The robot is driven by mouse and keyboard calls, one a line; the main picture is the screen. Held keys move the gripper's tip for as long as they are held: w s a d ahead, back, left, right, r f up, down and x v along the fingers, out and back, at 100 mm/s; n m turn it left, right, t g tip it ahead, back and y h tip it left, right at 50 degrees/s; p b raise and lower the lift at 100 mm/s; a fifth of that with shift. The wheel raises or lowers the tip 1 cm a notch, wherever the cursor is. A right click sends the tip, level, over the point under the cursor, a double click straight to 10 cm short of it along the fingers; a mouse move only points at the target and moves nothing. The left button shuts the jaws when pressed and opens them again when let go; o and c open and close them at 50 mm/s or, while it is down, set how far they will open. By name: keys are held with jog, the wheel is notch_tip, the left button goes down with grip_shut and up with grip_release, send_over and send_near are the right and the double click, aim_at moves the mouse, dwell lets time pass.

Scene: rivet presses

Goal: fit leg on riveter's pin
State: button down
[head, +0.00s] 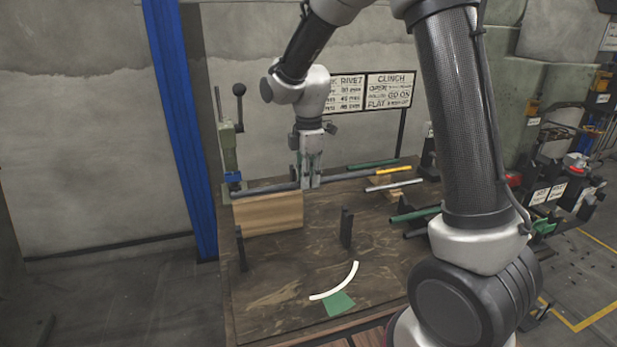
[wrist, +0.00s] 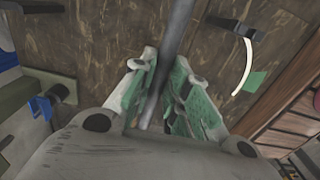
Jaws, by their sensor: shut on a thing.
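My gripper (head: 308,182) is shut on a long grey tube, the leg (head: 265,188), above the back of the workbench. The leg lies roughly level and runs left and right of my fingers. Its left end is close to the blue part of the green riveter (head: 229,150), which has a black-knobbed lever. I cannot tell whether the leg touches the pin, which I cannot make out. In the wrist view the leg (wrist: 172,45) passes between the green-padded fingers (wrist: 165,100) and out of the top. A blue part (wrist: 42,107) shows there at left.
A wooden block (head: 268,213) stands below the leg's left part. Dark upright posts (head: 346,229) rise from the bench (head: 290,265). A white curved strip (head: 338,284) and green patch (head: 338,305) lie in front. Other tubes (head: 394,184) lie at right. A sign (head: 388,92) stands behind.

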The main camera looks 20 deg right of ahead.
jog(key=w+f, duration=0.3)
jog(key=w, duration=1.9)
dwell(1.2)
jog(key=shift+f, duration=1.25)
jog(key=shift+r, duration=0.1)
jog(key=shift+r, duration=1.2)
jog(key=shift+f, duration=1.3)
dwell(0.8)
